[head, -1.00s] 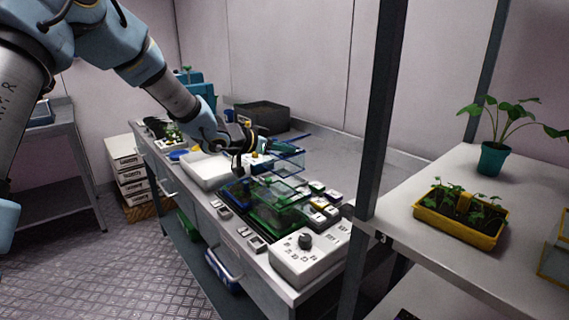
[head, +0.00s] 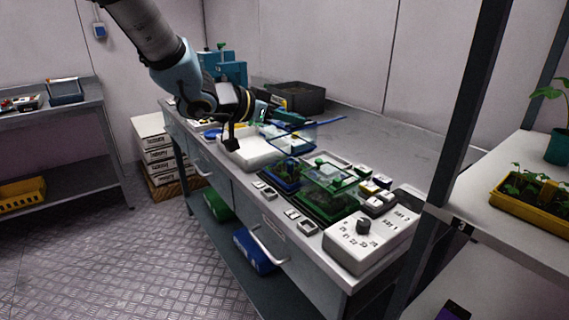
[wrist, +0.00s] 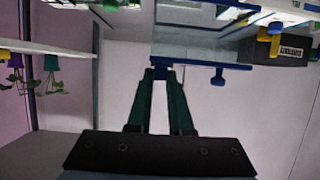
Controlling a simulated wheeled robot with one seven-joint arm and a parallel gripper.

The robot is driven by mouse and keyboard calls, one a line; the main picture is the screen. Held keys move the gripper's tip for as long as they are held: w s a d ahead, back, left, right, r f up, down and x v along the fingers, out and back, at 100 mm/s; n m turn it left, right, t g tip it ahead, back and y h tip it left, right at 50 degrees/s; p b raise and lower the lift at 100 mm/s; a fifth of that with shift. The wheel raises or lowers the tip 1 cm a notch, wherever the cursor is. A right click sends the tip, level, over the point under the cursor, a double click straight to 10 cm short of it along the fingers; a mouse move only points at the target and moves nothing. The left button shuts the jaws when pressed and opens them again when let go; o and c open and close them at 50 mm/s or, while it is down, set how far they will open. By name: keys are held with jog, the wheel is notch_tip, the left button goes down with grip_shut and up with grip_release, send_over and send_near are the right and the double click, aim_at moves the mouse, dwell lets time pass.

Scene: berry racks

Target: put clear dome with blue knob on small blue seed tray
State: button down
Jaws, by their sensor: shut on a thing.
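My gripper (head: 268,116) is shut on the blue knob of the clear dome, above the workbench. The clear dome (head: 302,134) has blue edges and hangs in the air, behind and above the trays. In the wrist view the gripper fingers (wrist: 161,82) close on the blue knob (wrist: 161,72), and a blue edge of the dome (wrist: 188,66) shows beside it. The small blue seed tray (head: 284,180) stands on the bench, holds seedlings and shows no cover. It is below and apart from the held dome.
A green seed tray (head: 322,208) under a clear dome with a green knob (head: 320,161) stands against the blue tray's right. A white control box (head: 372,238) is at the bench's near end. A white tray (head: 252,155) lies behind. A shelf post (head: 468,110) rises at right.

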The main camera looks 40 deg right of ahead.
aim_at(286, 151)
notch_tip(286, 151, down, 8)
jog(key=shift+f, duration=0.1)
dwell(0.4)
jog(key=shift+f, duration=0.2)
jog(key=c, duration=0.8)
grip_release()
